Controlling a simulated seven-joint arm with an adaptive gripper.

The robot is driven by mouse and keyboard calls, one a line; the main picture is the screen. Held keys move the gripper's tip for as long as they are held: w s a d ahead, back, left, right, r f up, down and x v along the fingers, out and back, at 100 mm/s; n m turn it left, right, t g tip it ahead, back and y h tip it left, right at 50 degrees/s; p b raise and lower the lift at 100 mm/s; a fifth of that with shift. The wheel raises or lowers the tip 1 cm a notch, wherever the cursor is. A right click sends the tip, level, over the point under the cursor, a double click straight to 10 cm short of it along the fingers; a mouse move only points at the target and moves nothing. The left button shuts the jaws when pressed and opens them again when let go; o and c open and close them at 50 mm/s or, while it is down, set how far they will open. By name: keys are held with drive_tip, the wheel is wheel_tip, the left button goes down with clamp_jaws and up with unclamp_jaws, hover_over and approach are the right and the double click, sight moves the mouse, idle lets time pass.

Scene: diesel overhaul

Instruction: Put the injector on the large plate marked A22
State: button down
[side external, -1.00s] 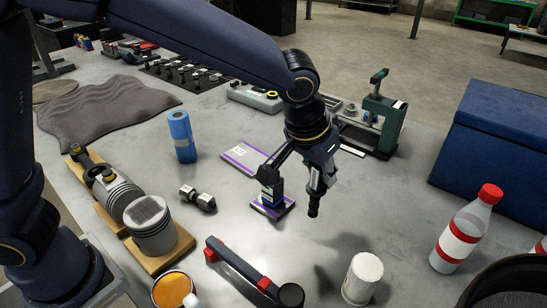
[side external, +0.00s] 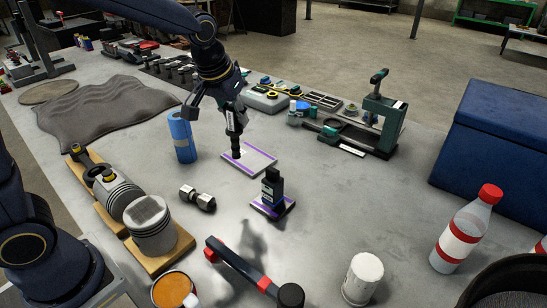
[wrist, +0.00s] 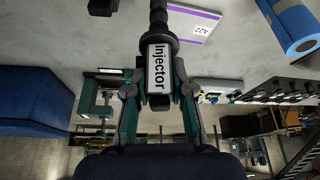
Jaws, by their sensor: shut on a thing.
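My gripper (side external: 222,108) is shut on the injector (side external: 234,122), a dark part with a white label. In the wrist view the label reads "Injector" (wrist: 158,67), and the part sits between both fingers (wrist: 158,92). The injector hangs roughly upright, tip down. In the side view its tip overlaps the left part of the large pale plate with purple edging (side external: 258,164); whether it touches cannot be told. The wrist view shows that plate marked A22 (wrist: 188,23), beside the injector, its top cut off by the frame.
A smaller purple-edged plate (side external: 259,210) bears a dark upright block (side external: 272,186), in front of the large plate. A blue roll (side external: 182,138) stands to its left. A green-framed fixture (side external: 382,118) stands at the right. Bare table lies between the large plate and the fixture.

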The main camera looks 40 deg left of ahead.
drive_tip(key=a+n, duration=0.2)
drive_tip(key=a, duration=0.6)
drive_tip(key=w+a+f, duration=0.2)
drive_tip(key=w+f, duration=1)
drive_tip(key=w, duration=0.1)
drive_tip(key=shift+w+f+y, duration=0.15)
drive_tip(key=shift+f+y, duration=0.15)
drive_tip(key=shift+y, duration=0.1)
drive_tip(key=shift+f, duration=0.15)
drive_tip(key=c, duration=1)
unclamp_jaws()
